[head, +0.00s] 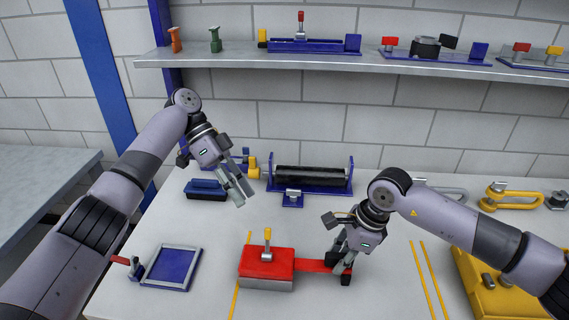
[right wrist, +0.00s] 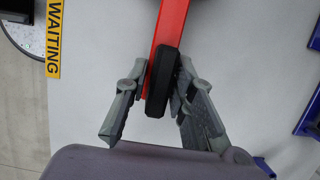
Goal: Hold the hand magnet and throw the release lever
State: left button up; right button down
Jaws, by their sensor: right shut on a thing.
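The hand magnet (head: 266,262) is a red block with a grey lower part, lying on the bench front. A grey lever with a yellow tip (head: 267,238) stands upright on its top. A flat red bar (head: 310,265) runs right from the block to a black grip. My right gripper (head: 342,270) is shut on the black grip; the right wrist view shows the grip (right wrist: 162,82) between its fingers. My left gripper (head: 240,190) hangs empty above the bench, behind and left of the magnet; whether its fingers are apart is unclear.
A blue-framed black roller (head: 312,176) stands behind the magnet. A blue tray (head: 172,268) with a red-handled lever (head: 121,260) lies left. A blue-and-black block (head: 206,190) lies behind it. A yellow box (head: 485,285) stands right. A shelf (head: 350,60) crosses the wall.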

pick_arm(q)
notch_tip(320, 180, up, 8)
pick_arm(e)
jog(key=shift+f, duration=0.1)
dwell(0.7)
pick_arm(q)
jog(key=shift+f, duration=0.1)
pick_arm(e)
jog(key=c, duration=1.3)
grip_release()
pick_arm(q)
notch_tip(320, 180, up, 4)
jog(key=p, duration=0.4)
pick_arm(e)
jog(key=v, duration=0.6)
jog(key=a+v, duration=0.1)
jog(key=v, duration=0.6)
jog(key=a+v, duration=0.1)
jog(key=v, duration=0.5)
jog(key=shift+r, duration=0.7)
